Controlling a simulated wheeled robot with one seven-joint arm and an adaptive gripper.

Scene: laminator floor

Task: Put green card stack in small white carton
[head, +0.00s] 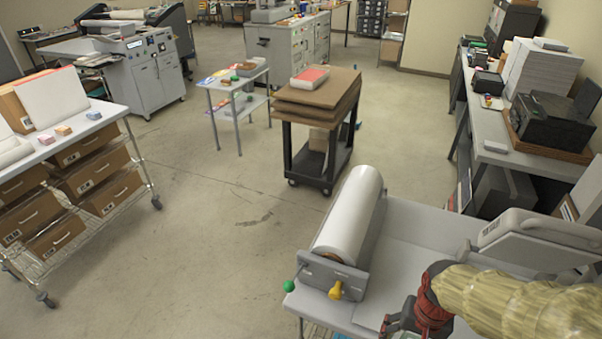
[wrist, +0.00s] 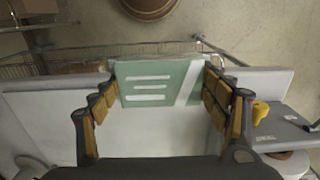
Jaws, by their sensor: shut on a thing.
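The green card stack (wrist: 158,84), pale green with white stripes, is between the two fingers of my gripper (wrist: 160,95) in the wrist view. The fingers press on its left and right sides, and it is held above a light grey table. In the head view my gripper (head: 398,322) is at the bottom right, over the front part of the grey table; the card stack cannot be made out there. I cannot pick out a small white carton with certainty in either view.
A large white roll in a grey stand (head: 345,225), with green and yellow knobs, sits left of my gripper on the grey table (head: 420,222). A grey-white machine (head: 535,240) stands behind my arm. Open floor (head: 225,230) lies left of the table, before a wire-shelved cart (head: 85,130).

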